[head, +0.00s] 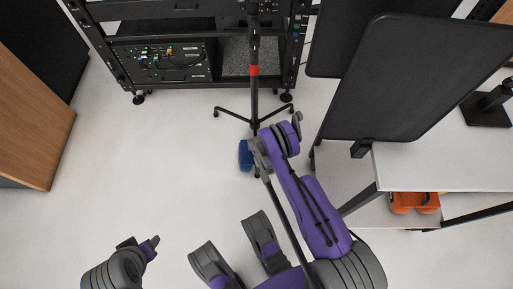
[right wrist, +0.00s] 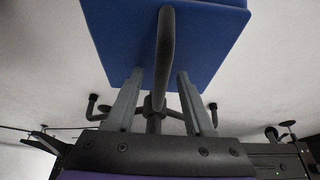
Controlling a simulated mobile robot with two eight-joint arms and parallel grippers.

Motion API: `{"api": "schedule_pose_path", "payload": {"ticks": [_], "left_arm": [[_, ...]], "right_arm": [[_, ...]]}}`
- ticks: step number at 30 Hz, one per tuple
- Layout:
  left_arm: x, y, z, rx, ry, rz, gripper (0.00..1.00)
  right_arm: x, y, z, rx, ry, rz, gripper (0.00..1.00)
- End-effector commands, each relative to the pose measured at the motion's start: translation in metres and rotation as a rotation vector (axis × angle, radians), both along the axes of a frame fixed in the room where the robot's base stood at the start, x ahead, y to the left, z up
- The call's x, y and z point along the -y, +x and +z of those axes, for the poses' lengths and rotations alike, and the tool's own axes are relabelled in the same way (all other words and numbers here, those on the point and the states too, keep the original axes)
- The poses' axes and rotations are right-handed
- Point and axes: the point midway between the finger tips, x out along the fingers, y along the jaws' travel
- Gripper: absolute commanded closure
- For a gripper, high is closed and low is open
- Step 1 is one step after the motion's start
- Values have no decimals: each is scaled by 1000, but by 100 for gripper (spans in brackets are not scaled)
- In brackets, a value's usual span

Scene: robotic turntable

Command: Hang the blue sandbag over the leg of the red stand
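The blue sandbag (head: 245,157) is low beside the near leg of the stand, left of my right gripper in the head view. It fills the top of the right wrist view (right wrist: 100,25). The stand (head: 254,100) has a dark pole with a red band (head: 254,70) and spread legs. My right gripper (head: 262,154) is over the near leg; its fingers (right wrist: 159,75) are apart, with their tips close to the sandbag. A dark curved bar (right wrist: 165,50) runs between them, touching neither; I cannot tell whether it is leg or handle. My left gripper (head: 152,243) is away at lower left, its fingertips unclear.
A black equipment rack (head: 190,88) on casters stands behind the stand. A white table (head: 430,165) with black panels (head: 400,80) is at right, with an orange object (head: 414,202) below. A wooden cabinet (head: 30,115) is at left. The floor at left is clear.

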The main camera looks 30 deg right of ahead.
Motion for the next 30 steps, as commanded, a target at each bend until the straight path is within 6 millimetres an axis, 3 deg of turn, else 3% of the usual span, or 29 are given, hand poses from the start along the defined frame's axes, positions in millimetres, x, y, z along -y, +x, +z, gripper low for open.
{"api": "schedule_pose_path", "payload": {"ticks": [8, 21, 30], "left_arm": [[0, 0, 2, -1, 0, 0, 50], [0, -4, 19, -1, 0, 0, 50], [0, -4, 22, 0, 0, 0, 50]], "right_arm": [[-2, -3, 7, -2, 1, 0, 46], [-17, -30, 84, 0, 0, 0, 46], [-20, -37, 100, 0, 0, 0, 46]]}}
